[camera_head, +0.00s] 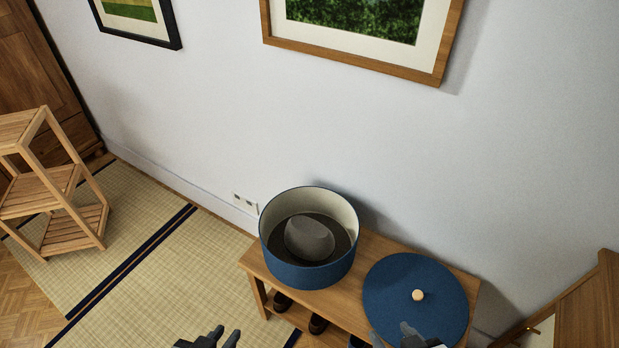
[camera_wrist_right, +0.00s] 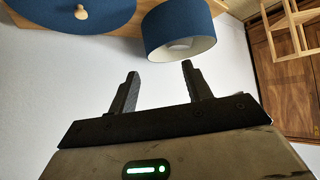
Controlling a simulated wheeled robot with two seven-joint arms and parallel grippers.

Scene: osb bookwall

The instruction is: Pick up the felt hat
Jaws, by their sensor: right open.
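The grey felt hat (camera_head: 310,238) sits crown up inside a round blue box (camera_head: 308,275) with a cream inside. The box is open at the top and stands on a wooden bench. Its rim hides part of the hat's brim. My left gripper (camera_head: 222,338) is at the bottom edge of the head view, in front of the box, apart from it; its fingers look spread and empty. My right gripper (camera_wrist_right: 158,80) is open and empty in the wrist view, apart from the box (camera_wrist_right: 178,28).
The blue lid (camera_head: 395,300) with a pale knob lies on the bench (camera_head: 368,246), right of the box. Shoes (camera_head: 317,323) stand on the shelf below. A wooden rack (camera_head: 50,190) stands at the left. The wall is close behind the bench. Tatami floor (camera_head: 150,250) is clear.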

